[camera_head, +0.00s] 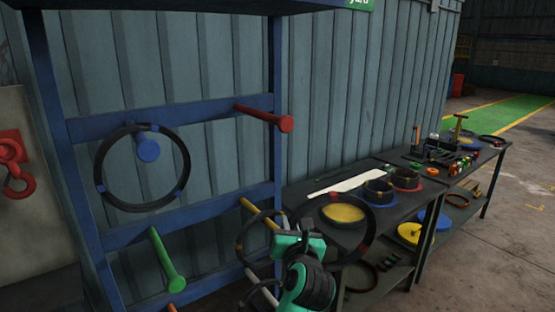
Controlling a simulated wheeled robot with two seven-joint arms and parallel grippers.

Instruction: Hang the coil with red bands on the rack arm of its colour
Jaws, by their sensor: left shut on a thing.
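My left gripper (305,243), green and black, is at the lower middle, shut on a dark coil with red bands (375,226). The coil rises to the right of the gripper, in front of the bench; the gripper hides part of its left side. The red rack arm (264,117) sticks out of the upper blue rail and is bare. It is above and a little left of the gripper, apart from the coil. My right gripper is not in view.
On the blue rack (205,109), a blue-banded coil (101,166) hangs on the blue arm (148,148). The green arm (166,260) is bare. Benches with spools (378,189) stand right.

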